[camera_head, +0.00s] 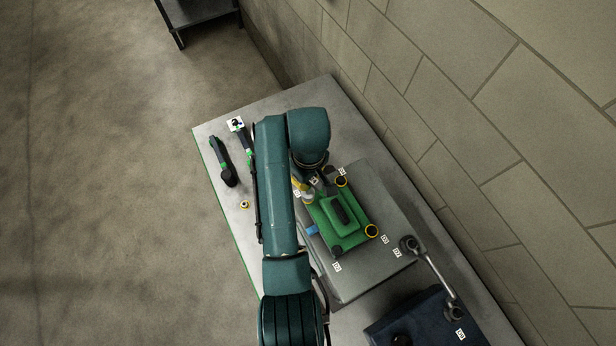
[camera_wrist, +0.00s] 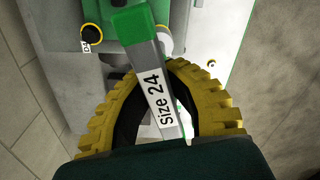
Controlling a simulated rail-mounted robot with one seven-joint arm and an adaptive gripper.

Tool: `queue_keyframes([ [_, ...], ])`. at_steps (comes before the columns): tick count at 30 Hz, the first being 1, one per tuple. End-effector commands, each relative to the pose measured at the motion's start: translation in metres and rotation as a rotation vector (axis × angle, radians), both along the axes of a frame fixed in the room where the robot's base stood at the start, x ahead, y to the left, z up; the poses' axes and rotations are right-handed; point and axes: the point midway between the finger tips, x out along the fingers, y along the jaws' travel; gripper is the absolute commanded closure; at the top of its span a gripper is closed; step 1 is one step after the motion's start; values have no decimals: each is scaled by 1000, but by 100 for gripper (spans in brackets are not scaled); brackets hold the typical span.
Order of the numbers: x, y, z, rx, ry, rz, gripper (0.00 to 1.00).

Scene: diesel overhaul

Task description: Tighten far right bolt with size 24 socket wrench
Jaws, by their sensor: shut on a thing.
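My gripper (camera_head: 306,190) is at the upper left end of the green engine part (camera_head: 326,222), partly hidden by my arm in the head view. In the wrist view its yellow toothed fingers (camera_wrist: 168,78) are shut on the grey handle of the size 24 socket wrench (camera_wrist: 168,108). The wrench's green end points toward the engine part; its socket is out of sight. Two yellow-ringed bolts show on the engine part, one at its upper corner (camera_head: 341,181) and one at its lower right corner (camera_head: 371,231). A yellow-ringed bolt (camera_wrist: 91,36) also shows in the wrist view.
A grey plate (camera_head: 375,268) lies under the engine part. Two green-and-black tools (camera_head: 222,160) (camera_head: 243,136) and a small yellow-ringed piece (camera_head: 244,205) lie at the left. A block wall (camera_head: 440,120) borders the table.

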Motion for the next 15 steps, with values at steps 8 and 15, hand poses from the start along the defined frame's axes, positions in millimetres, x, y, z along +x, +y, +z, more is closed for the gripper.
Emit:
queue_keyframes([
  [8,0,0,1,0,-2,208,100],
  [15,0,0,1,0,-2,207,100],
])
